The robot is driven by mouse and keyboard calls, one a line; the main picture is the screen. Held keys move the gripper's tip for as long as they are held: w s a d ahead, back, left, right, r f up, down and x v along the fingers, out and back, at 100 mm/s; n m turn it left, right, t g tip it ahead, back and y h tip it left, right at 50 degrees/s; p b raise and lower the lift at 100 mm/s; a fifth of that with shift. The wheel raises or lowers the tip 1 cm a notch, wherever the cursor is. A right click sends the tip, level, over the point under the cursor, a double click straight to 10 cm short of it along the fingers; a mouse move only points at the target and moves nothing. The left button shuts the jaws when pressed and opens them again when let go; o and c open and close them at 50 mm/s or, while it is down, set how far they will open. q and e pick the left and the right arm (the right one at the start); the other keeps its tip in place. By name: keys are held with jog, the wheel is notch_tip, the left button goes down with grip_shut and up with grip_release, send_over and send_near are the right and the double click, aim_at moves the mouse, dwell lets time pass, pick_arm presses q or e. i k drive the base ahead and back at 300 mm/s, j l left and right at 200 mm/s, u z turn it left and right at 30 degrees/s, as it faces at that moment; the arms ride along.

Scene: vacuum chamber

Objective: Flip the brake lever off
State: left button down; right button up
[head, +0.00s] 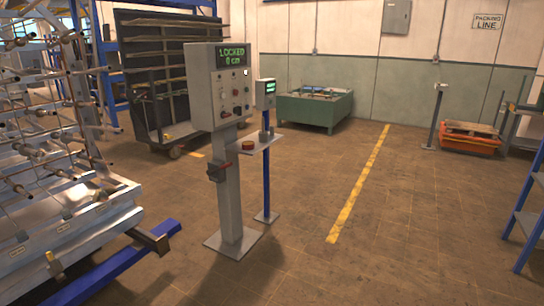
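A grey control pedestal (230,200) stands left of centre, with a display that reads LOCKED and 0 cm. The panel carries several knobs and buttons. Neither of my grippers is in the head view, and nothing touches the lever.
A small shelf (262,142) with a red round button juts out beside a blue post (266,185). A metal rack (60,210) and blue beam (120,266) fill the left. A blue frame (528,215) stands at right. The floor in front and right is clear.

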aim_at(210, 172)
jog(key=i, duration=2.8)
jog(key=i+z, duration=0.1)
jog(key=i, duration=0.1)
